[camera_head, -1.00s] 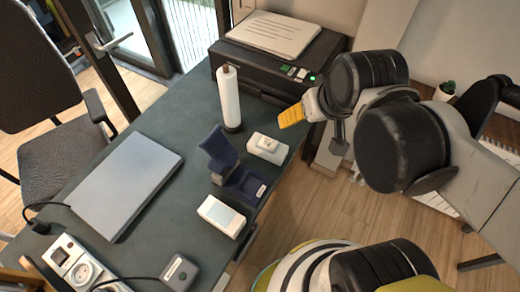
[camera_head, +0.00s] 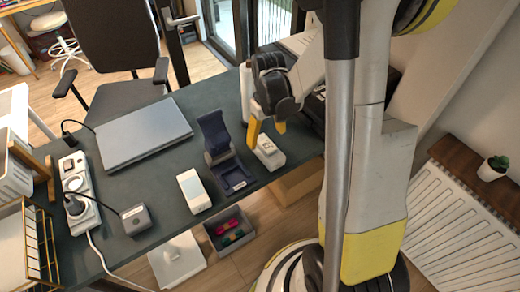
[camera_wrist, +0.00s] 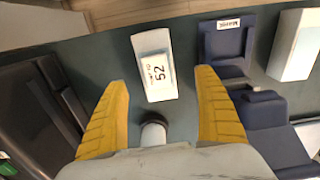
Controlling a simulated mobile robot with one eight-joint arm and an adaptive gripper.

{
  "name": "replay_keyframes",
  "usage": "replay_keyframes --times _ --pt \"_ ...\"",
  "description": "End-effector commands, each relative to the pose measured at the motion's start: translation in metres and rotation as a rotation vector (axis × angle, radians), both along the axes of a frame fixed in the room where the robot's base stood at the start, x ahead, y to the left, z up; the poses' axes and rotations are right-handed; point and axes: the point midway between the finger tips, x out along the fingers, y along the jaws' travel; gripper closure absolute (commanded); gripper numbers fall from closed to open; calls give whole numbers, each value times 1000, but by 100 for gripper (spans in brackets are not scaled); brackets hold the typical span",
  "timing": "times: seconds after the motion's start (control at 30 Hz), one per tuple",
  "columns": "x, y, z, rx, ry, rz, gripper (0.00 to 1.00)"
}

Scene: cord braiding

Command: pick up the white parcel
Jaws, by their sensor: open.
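A small white block labelled "52" (camera_wrist: 155,66) sits on a white base on the dark table, and shows in the head view (camera_head: 268,149). A second, plain white box (camera_head: 194,190) stands to its left, and appears at the right edge in the wrist view (camera_wrist: 296,45). I cannot tell for certain which is the parcel. My gripper (camera_head: 267,129) is open and empty, its yellow fingers pointing down just above and behind the "52" block. In the wrist view the block lies ahead, between and beyond the fingertips (camera_wrist: 162,78).
A dark blue open holder (camera_head: 222,150) stands close left of the block. A white roll (camera_head: 245,95) is just behind my gripper. A closed laptop (camera_head: 143,133), a power strip (camera_head: 75,185) and a grey cube (camera_head: 136,219) lie left. The table's front edge is near.

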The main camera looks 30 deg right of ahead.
Motion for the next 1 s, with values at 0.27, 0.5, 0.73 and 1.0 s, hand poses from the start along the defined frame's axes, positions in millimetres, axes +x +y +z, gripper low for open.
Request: replay_keyframes --times 0.27,0.5,0.73,1.0 --pt "0 0 -35 -1 -2 0 19" --pt "1 -5 -63 -1 -2 0 19" --pt "1 -5 -87 0 -2 -1 19" --pt "1 -5 -85 0 -2 -1 49"
